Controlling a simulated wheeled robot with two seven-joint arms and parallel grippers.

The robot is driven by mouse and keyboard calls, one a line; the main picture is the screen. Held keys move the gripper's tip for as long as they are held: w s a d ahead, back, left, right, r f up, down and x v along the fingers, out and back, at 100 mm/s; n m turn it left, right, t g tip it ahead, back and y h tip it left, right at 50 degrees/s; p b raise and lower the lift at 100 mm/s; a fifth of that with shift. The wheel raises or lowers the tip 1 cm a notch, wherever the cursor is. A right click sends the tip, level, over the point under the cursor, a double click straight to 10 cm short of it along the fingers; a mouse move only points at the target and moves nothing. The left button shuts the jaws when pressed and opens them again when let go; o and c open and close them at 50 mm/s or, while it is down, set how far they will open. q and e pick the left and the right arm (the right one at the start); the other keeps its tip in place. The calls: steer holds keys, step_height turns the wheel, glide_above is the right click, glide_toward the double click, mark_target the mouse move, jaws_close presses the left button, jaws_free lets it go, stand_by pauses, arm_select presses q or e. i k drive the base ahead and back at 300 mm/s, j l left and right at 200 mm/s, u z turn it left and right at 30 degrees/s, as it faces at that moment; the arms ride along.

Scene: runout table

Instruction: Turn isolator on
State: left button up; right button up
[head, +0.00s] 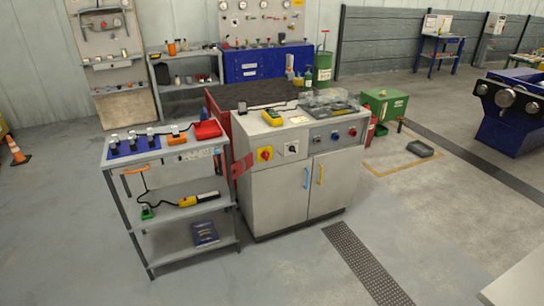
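A grey cabinet (285,192) stands in the middle of the head view. A red rotary switch on a yellow plate (265,154), which looks like the isolator, is on the upper left of its front. The switch is too small here to tell its position. A black rotary knob on a white plate (291,148) is just to its right. Neither of my grippers is in view.
A grey shelf cart (185,194) with tools stands against the cabinet's left side. A green box (385,104) is behind its right side. A grey tray (420,149) lies on the floor. The floor in front is clear, with a dark grating (366,262).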

mark_target(264, 155)
steer(key=u, duration=0.1)
steer(key=i+l, duration=0.25)
steer(key=i, duration=0.2)
steer(key=i+l+z, duration=0.1)
steer(key=i+l, duration=0.15)
steer(key=i, duration=0.2)
